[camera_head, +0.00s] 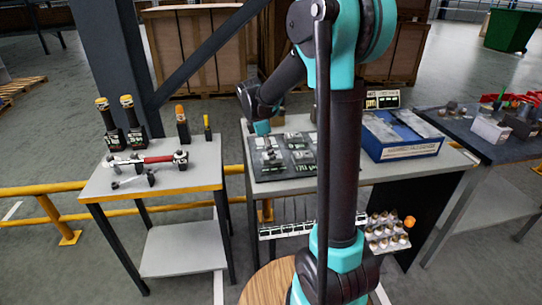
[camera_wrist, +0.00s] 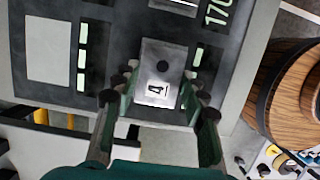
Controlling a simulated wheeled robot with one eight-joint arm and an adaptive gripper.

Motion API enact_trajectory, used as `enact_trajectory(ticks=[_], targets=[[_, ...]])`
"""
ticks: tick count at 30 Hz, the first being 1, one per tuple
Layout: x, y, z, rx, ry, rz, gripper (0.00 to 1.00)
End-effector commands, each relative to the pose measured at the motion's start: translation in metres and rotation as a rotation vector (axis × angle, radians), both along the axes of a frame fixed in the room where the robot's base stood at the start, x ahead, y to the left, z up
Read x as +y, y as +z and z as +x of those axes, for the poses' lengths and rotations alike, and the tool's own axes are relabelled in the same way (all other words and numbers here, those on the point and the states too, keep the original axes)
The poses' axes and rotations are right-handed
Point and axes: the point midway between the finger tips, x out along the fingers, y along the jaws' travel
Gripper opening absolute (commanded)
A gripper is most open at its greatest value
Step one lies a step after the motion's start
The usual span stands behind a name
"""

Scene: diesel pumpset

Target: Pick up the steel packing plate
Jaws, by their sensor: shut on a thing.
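The steel packing plate (camera_wrist: 160,62) is a small bright metal plate with a round dark hole and a dark mark like a 4. In the wrist view it lies between the fingers of my gripper (camera_wrist: 161,96), which are shut on its sides. It is over a dark tray (camera_wrist: 110,50) with printed labels and recesses; I cannot tell whether it is clear of the tray. In the head view my gripper (camera_head: 264,138) points down at the left part of the tray (camera_head: 262,174); the plate is too small to make out there.
Other light plates, such as one at the tray's left (camera_wrist: 48,48), lie in the tray. A blue box (camera_head: 408,150) stands right of it on the workbench (camera_head: 375,176). A side table (camera_head: 190,180) with tools is at left. A round wooden top (camera_wrist: 292,92) is close at right.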

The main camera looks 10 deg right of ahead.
Motion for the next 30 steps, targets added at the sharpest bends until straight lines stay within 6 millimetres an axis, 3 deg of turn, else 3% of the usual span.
enact_trajectory(ticks=[5,15,21,30], targets=[[0.0,0.027,0.0,0.0,0.0,0.0,0.0],[0.0,0.116,0.0,0.0,0.0,0.0,0.0],[0.0,0.158,0.0,0.0,0.0,0.0,0.0],[0.0,0.188,0.0,0.0,0.0,0.0,0.0]])
